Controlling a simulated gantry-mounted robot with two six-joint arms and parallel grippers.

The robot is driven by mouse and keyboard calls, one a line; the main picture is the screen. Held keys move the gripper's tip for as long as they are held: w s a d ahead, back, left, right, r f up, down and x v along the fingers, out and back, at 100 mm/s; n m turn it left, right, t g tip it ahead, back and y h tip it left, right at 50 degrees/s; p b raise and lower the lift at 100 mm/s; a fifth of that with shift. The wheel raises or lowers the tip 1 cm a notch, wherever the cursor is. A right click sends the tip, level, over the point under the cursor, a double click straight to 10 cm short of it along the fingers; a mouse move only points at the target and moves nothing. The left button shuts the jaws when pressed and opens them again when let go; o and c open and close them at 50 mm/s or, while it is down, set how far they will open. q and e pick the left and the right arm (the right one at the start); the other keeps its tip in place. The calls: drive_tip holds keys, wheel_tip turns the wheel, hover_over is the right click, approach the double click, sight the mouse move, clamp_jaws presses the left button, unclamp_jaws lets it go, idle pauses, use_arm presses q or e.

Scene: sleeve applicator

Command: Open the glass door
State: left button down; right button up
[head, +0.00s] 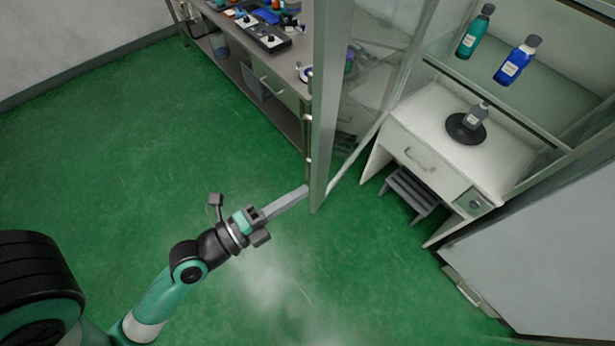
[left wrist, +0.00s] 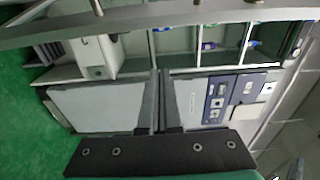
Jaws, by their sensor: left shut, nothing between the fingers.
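The glass door (head: 372,85) stands swung out from the cabinet in the head view, its pale metal frame edge (head: 322,130) facing my left arm. A bar handle shows along the frame's left side. My left gripper (head: 303,191) is shut and empty, its fingertips beside the lower end of that frame edge. I cannot tell whether they touch it. In the left wrist view, a grey bar, apparently the door frame (left wrist: 190,17), runs across the top, with the cabinet's lower panels below it. My right gripper is not in view.
Behind the door stand a white drawer desk (head: 415,145), a grey step stool (head: 410,192) and shelves with a green bottle (head: 474,35) and a blue bottle (head: 515,62). A workbench (head: 283,72) with tools stands left of the door. The green floor (head: 110,165) is clear.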

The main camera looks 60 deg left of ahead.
sight(317, 163)
use_arm(q)
drive_tip(key=w+a, duration=0.1)
drive_tip(key=w, duration=0.1)
drive_tip(key=w+a, duration=0.1)
drive_tip(key=w, duration=0.2)
drive_tip(key=w+a+p, duration=0.1)
drive_tip(key=w+a, duration=0.1)
drive_tip(key=w, duration=0.1)
drive_tip(key=shift+r, duration=0.1)
drive_tip(key=shift+s, duration=0.1)
